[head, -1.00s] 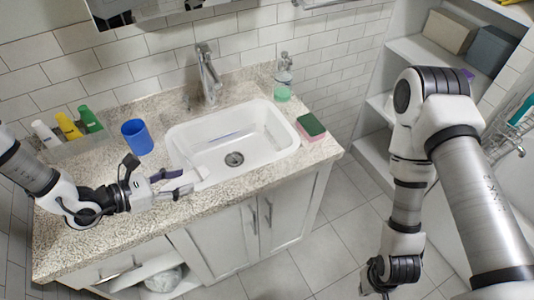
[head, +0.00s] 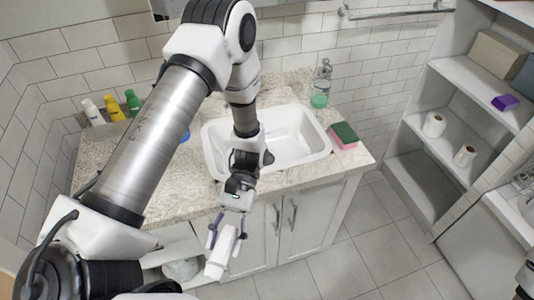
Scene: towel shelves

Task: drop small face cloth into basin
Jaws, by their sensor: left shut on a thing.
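The white basin (head: 300,138) is set in the speckled counter. My left forearm and wrist cross in front of it, hiding its middle and the faucet. My left gripper (head: 225,238) points down in front of the counter's front edge, left of centre in the head view. It is shut on a small white folded piece, which looks like the face cloth (head: 220,258). The cloth hangs clear of the basin, in front of the cabinet. My right gripper is not in view.
A soap bottle (head: 320,86) stands behind the basin, and a green and pink sponge (head: 343,135) lies at its right. Several small bottles (head: 113,108) stand at the back left. Shelves (head: 460,110) with paper rolls are at the right. The floor (head: 360,240) between is clear.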

